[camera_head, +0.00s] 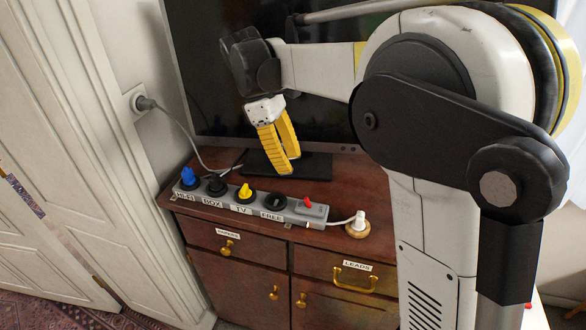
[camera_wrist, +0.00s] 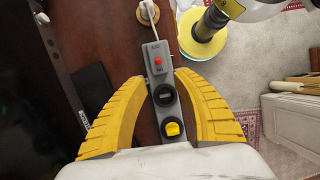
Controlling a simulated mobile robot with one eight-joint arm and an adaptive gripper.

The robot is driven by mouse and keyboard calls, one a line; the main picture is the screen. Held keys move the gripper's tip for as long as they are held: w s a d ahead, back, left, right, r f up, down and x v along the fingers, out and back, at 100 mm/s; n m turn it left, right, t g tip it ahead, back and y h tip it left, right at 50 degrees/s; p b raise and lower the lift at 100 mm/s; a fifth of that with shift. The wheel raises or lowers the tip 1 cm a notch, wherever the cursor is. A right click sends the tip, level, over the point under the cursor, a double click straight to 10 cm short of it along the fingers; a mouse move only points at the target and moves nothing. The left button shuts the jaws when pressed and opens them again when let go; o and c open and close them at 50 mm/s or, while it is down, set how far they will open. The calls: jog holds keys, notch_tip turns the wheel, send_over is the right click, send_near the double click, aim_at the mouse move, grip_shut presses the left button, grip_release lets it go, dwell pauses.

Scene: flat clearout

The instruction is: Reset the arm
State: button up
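My gripper (camera_head: 291,165) has two ribbed yellow fingers and hangs from my bent arm, in front of the dark TV screen and above the cabinet top. In the wrist view my gripper (camera_wrist: 161,77) has its fingertips spread apart with nothing between them. A grey power strip (camera_head: 292,213) lies below on the cabinet; it also shows between and beyond the fingers in the wrist view (camera_wrist: 153,47). My gripper appears clear of the strip.
The strip carries a blue plug (camera_head: 188,176), a black plug (camera_head: 215,184) and a yellow plug (camera_head: 245,191); the FREE socket (camera_head: 275,202) is empty. A white plug (camera_head: 360,219) stands right of it. The TV (camera_head: 330,85) stands close behind my gripper.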

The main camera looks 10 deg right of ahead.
jog(key=shift+s+d, duration=0.1)
dwell(0.3)
jog(key=s+d+f+m+t+y+b, duration=0.1)
jog(key=s+d+f+m+t, duration=0.2)
jog(key=s, duration=0.6)
jog(key=s+d+f+m+t+y+b, duration=0.1)
jog(key=s+d+f+m+t+y, duration=0.1)
jog(key=s+m+t, duration=0.5)
jog(key=shift+s+d+f+m+b, duration=0.35)
jog(key=shift+s+d+f+m, duration=0.05)
jog(key=shift+s+m, duration=0.5)
